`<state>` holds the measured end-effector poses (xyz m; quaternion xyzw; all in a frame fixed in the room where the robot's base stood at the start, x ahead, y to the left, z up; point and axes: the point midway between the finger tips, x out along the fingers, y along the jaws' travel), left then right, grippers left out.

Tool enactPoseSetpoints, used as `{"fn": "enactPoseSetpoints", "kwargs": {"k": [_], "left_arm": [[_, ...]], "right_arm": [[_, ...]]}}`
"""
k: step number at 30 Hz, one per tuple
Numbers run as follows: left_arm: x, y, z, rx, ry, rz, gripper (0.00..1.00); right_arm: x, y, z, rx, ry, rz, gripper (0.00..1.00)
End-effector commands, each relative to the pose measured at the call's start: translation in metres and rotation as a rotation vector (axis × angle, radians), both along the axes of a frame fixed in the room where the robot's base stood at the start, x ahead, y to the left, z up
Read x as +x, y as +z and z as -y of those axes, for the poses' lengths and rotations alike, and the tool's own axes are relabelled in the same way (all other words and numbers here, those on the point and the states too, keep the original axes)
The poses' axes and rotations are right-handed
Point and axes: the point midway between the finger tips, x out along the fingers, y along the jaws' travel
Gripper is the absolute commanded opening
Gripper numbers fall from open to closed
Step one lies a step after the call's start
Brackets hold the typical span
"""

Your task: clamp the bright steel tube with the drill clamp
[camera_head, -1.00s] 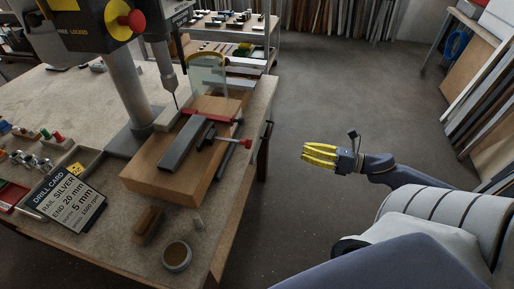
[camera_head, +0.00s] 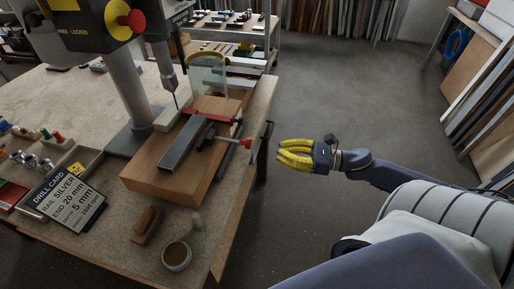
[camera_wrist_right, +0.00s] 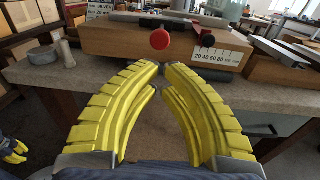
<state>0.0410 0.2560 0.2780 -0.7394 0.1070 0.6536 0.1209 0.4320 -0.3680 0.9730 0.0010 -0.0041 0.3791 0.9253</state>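A straight grey metal tube (camera_head: 184,143) lies along the top of a wooden block (camera_head: 160,180) under the drill. The drill clamp's red bar is just behind it, and its screw ends in a red knob (camera_head: 248,143) over the block's right side. In the right wrist view the knob (camera_wrist_right: 159,39) is straight beyond the fingertips, apart from them. My right gripper (camera_head: 280,155) has yellow fingers, hangs right of the bench and points at it.
The drill press (camera_head: 125,85) stands behind the block, with a clear guard (camera_head: 207,75). A drill card (camera_head: 70,197), a brush (camera_head: 147,226) and a small round pot (camera_head: 177,256) are on the bench (camera_head: 215,230). Open floor (camera_head: 340,90) lies right of the bench.

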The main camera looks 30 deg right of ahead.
Motion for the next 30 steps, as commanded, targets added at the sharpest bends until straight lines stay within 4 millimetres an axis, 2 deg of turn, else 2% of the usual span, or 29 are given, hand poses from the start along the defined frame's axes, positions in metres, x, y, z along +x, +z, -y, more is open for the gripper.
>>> {"fn": "enactPoseSetpoints", "kwargs": {"k": [15,30], "left_arm": [[0.0,0.0,0.0,0.0,0.0,0.0,0.27],[0.0,0.0,0.0,0.0,0.0,0.0,0.27]], "right_arm": [[0.042,0.001,-0.04,0.0,0.001,0.0,0.0],[0.056,0.0,-0.055,0.0,-0.001,-0.001,0.0]]}}
